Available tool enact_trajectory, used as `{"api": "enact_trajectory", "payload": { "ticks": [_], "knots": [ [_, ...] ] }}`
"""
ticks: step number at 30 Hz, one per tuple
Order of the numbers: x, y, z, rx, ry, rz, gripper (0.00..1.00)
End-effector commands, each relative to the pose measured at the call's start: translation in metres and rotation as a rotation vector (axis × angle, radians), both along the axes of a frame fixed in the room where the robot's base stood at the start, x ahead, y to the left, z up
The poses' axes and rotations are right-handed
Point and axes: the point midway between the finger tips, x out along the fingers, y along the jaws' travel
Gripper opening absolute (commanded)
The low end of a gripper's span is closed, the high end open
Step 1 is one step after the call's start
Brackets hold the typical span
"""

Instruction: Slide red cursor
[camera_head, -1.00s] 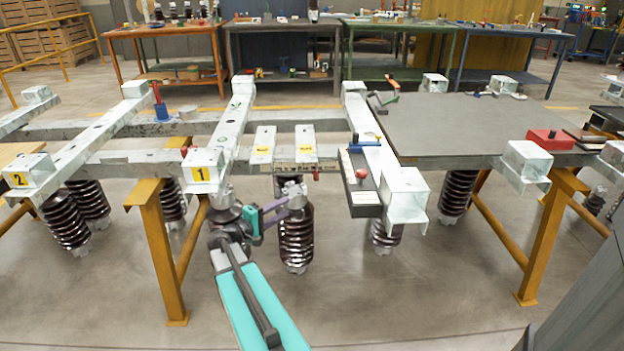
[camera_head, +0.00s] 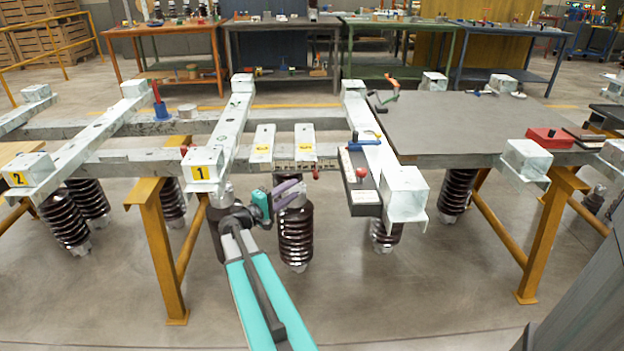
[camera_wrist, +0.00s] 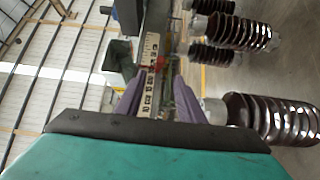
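The red cursor (camera_head: 316,174) is a small red piece at the lower edge of a pale graduated ruler (camera_head: 328,163) on the front beam. In the wrist view, the cursor (camera_wrist: 159,63) shows small on the ruler (camera_wrist: 150,48), ahead of my fingertips and roughly between them. My gripper (camera_head: 290,188), with purple fingers, is below and left of the cursor in the head view. In the wrist view, the fingers of my gripper (camera_wrist: 158,84) stand apart with a gap between them and nothing held. The exact distance to the cursor is unclear.
Dark ribbed insulators (camera_head: 296,235) hang under the frame close to my gripper. A black box with a red knob (camera_head: 361,173) sits right of the cursor. A yellow leg (camera_head: 160,250) stands to the left. Open floor lies in front.

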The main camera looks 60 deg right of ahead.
Motion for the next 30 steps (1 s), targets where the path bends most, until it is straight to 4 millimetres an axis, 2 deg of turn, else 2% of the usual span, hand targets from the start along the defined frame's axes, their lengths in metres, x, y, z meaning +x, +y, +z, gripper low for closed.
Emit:
{"api": "enact_trajectory", "payload": {
  "ticks": [18,24,30],
  "knots": [
    [-0.013,-0.087,-0.001,0.0,0.0,0.0,0.35],
    [-0.016,-0.104,0.0,0.0,0.0,0.001,0.35],
    [-0.017,-0.11,0.0,0.0,0.0,0.002,0.35]
  ]
}}
